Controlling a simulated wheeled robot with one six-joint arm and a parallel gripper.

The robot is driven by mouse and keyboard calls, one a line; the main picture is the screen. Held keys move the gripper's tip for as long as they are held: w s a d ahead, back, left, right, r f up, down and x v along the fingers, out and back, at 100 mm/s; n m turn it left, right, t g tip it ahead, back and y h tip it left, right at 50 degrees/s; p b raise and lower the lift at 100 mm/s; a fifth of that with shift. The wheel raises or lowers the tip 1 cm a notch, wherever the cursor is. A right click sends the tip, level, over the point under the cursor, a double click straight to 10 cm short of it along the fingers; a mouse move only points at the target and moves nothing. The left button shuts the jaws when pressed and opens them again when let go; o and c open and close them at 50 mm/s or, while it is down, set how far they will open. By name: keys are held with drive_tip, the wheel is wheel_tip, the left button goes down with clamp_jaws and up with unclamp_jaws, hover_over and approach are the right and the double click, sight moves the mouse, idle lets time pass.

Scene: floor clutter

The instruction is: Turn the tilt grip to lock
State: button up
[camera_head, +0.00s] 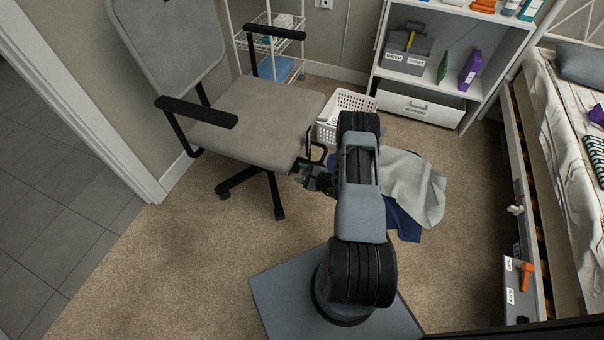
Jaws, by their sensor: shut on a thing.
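The grey office chair (255,113) stands on the carpet left of my arm, with its seat towards me. My gripper (303,170) is at the right front edge of the seat, low beside it. It is shut on a small dark part there, which I take to be the tilt grip. The grip is mostly hidden by the jaws and the seat edge, so its turn angle cannot be read. A black loop-shaped part (318,151) shows just above the gripper.
A white basket (346,103) stands behind my arm. Grey cloth (414,186) and dark blue cloth (404,222) lie on the floor to its right. A white shelf unit (481,48) and a bed (568,150) bound the right. Carpet at front left is clear.

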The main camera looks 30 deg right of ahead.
drive_tip(key=m+g+y+b, duration=0.1)
drive_tip(key=m, duration=0.2)
drive_tip(key=shift+f, duration=0.1)
drive_tip(key=m+g+y+b, duration=0.1)
drive_tip(key=m+g, duration=0.1)
drive_tip(key=m, duration=0.1)
drive_tip(key=shift+y, duration=0.3)
drive_tip(key=m+g+y+b, duration=0.1)
drive_tip(key=m+b, duration=0.1)
drive_tip(key=m, duration=0.1)
drive_tip(key=shift+d+y, duration=0.1)
drive_tip(key=shift+y, duration=0.3)
drive_tip(key=shift+m+g+y+b, duration=0.6)
drive_tip(key=shift+m+y+b, duration=0.15)
drive_tip(key=shift+m, duration=0.55)
drive_tip(key=o, duration=0.9)
drive_tip(key=shift+o, duration=0.2)
drive_tip(key=p+v, duration=0.3)
drive_tip(key=v, duration=1)
drive_tip(key=shift+d, duration=0.35)
